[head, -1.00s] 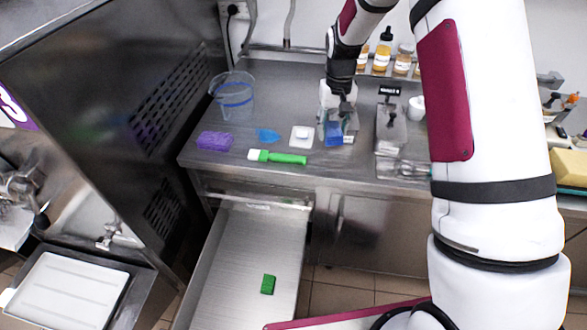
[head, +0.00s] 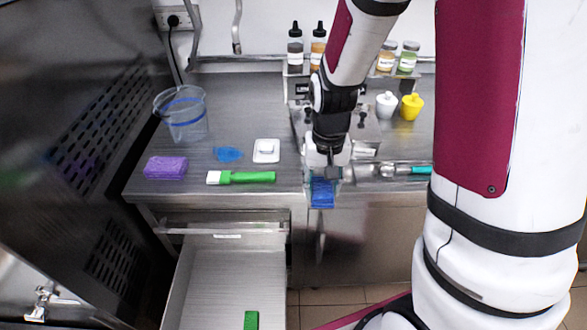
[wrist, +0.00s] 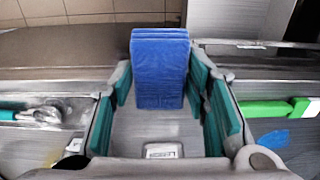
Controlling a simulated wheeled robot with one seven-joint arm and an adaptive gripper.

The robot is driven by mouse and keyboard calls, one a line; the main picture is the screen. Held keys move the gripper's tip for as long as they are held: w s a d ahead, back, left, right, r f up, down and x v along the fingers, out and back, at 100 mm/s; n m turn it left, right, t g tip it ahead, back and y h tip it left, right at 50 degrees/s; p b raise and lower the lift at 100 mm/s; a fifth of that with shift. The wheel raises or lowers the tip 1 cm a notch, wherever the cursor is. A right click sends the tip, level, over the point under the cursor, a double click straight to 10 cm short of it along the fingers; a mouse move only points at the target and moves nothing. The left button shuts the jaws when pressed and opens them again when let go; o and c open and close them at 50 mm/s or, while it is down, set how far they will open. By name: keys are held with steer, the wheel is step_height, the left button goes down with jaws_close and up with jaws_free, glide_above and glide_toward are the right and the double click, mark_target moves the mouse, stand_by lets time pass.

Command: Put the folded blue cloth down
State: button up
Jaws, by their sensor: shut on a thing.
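The folded blue cloth (head: 322,193) is in my gripper (head: 324,178), near the front edge of the steel counter in the head view. In the wrist view the folded blue cloth (wrist: 160,70) stands between the teal pads of my gripper (wrist: 163,95), which is shut on it. In that view the cloth's far end reaches over the counter edge toward the floor. I cannot tell its exact height above the counter.
On the counter (head: 255,110) are a clear jug (head: 183,115), purple sponge (head: 165,167), blue piece (head: 228,154), white dish (head: 266,151) and green-handled brush (head: 245,177). Below, an open drawer (head: 230,275) holds a green block (head: 251,320).

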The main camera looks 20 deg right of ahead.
glide_above(294, 175)
steer(key=shift+s+f, duration=0.4)
steer(key=shift+f, duration=0.2)
steer(key=shift+w+f, duration=0.2)
steer(key=shift+w, duration=0.15)
steer(key=shift+f+p, duration=0.45)
steer(key=shift+f, duration=1.1)
steer(key=shift+f, duration=0.2)
steer(key=o, duration=0.8)
